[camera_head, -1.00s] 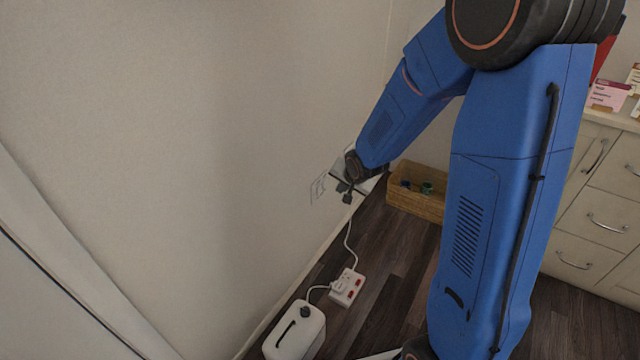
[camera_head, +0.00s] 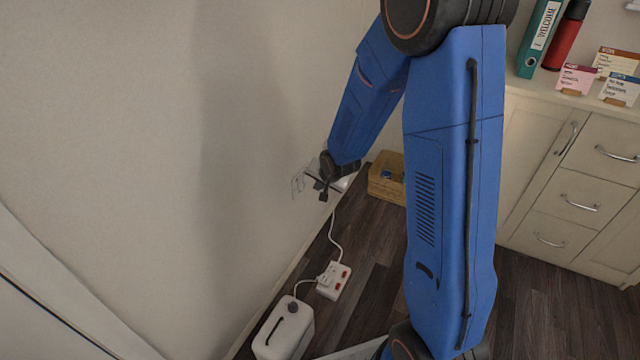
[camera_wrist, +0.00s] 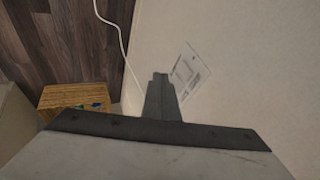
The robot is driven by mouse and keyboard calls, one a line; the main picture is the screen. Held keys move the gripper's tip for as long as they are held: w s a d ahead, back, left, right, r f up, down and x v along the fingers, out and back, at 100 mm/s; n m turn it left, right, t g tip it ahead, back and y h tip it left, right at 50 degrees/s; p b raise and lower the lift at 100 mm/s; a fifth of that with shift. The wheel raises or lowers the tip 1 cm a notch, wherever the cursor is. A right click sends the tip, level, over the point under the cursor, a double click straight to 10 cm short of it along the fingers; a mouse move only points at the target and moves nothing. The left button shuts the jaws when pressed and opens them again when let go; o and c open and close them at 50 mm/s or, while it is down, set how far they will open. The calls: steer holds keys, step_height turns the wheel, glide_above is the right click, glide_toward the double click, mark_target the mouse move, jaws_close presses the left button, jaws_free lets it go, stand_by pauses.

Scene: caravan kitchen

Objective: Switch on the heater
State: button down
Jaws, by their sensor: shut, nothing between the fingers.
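A white box-shaped appliance (camera_head: 272,346) with a dark slot and a round dark knob on top stands on the floor, low in the head view; it may be the heater. Another white cord runs from the strip up along the wall. My gripper (camera_head: 322,192) is shut and empty, up by the wall beyond the strip, apart from the appliance. In the wrist view, my gripper (camera_wrist: 160,76) shows its fingers together beside a pale outlined plate (camera_wrist: 187,70) on the wall.
A wicker basket (camera_head: 384,190) with small items stands on the floor behind my arm. A cream drawer cabinet (camera_head: 570,190) is at the right, with a teal binder (camera_head: 540,38), a red bottle (camera_head: 567,38) and small cards on top. Dark floor lies open between.

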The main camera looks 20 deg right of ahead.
mark_target(300, 185)
steer(key=w+a+f, duration=0.3)
steer(key=w+f, duration=0.1)
steer(key=w, duration=0.1)
steer(key=shift+w+f, duration=0.25)
steer(key=shift+w, duration=0.1)
steer(key=shift+a, duration=0.1)
steer(key=shift+w+a+f, duration=0.1)
stand_by(0.4)
steer(key=shift+r, duration=0.85)
